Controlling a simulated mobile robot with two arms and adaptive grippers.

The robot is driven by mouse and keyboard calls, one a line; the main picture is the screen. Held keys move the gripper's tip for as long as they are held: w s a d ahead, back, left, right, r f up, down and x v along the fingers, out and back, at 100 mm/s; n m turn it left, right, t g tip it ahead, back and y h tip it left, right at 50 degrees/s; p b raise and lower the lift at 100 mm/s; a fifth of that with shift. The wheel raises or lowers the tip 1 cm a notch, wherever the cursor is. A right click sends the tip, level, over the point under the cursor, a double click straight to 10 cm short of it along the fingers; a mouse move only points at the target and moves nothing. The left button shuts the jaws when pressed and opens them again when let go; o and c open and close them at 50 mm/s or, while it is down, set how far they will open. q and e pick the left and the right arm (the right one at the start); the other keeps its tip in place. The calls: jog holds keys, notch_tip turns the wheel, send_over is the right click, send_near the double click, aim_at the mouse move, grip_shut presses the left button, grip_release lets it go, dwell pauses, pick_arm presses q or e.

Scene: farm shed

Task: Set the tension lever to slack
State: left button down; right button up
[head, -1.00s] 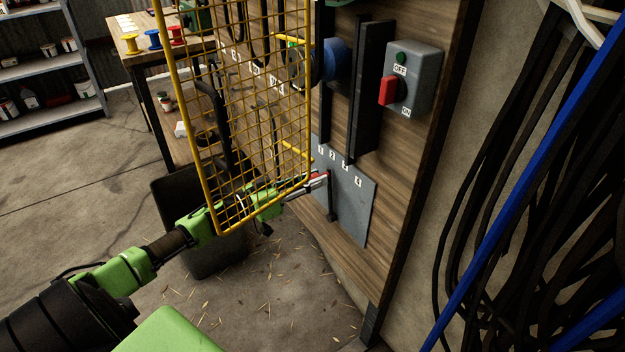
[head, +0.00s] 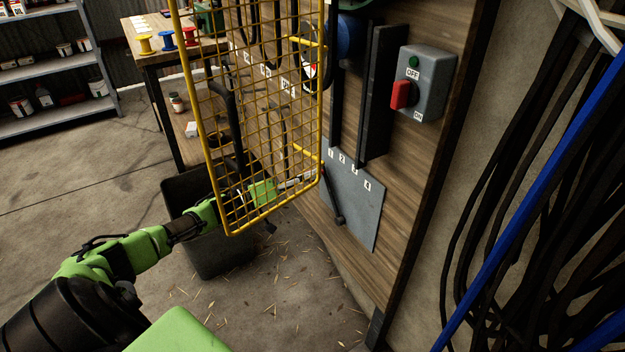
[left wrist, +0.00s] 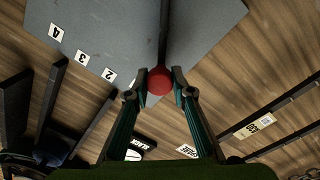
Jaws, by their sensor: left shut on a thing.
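The tension lever (head: 331,203) is a black bar pivoting low on a grey plate (head: 360,205) marked 1 to 4. It leans up and left toward the 1 end of the scale. Its red knob (left wrist: 160,80) shows in the left wrist view, between the fingertips of my left gripper (left wrist: 159,79), which is shut on it. In the head view the left gripper (head: 314,179) reaches the lever from behind the yellow mesh guard, and the knob is hard to make out there. My right gripper is not in view.
The yellow mesh guard (head: 232,229) stands open in front of my left forearm. A grey switch box (head: 432,85) with a red handle is mounted upper right. A dark bin (head: 215,258) stands below my arm. Black and blue hoses (head: 505,190) hang at the right.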

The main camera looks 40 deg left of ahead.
pick_arm(q)
jog(key=shift+w+a+f+n, duration=0.2)
jog(key=shift+a+n, duration=0.1)
jog(key=shift+a, duration=0.15)
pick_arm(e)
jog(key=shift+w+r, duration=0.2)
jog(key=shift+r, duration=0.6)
pick_arm(q)
jog(key=c, duration=1.7)
grip_release()
jog(key=shift+f, duration=0.1)
jog(key=shift+s, duration=0.15)
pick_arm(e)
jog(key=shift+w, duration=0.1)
pick_arm(q)
jog(key=v, duration=1.1)
jog(key=shift+s+a, duration=0.2)
jog(key=shift+s, duration=0.15)
jog(key=shift+f, duration=0.1)
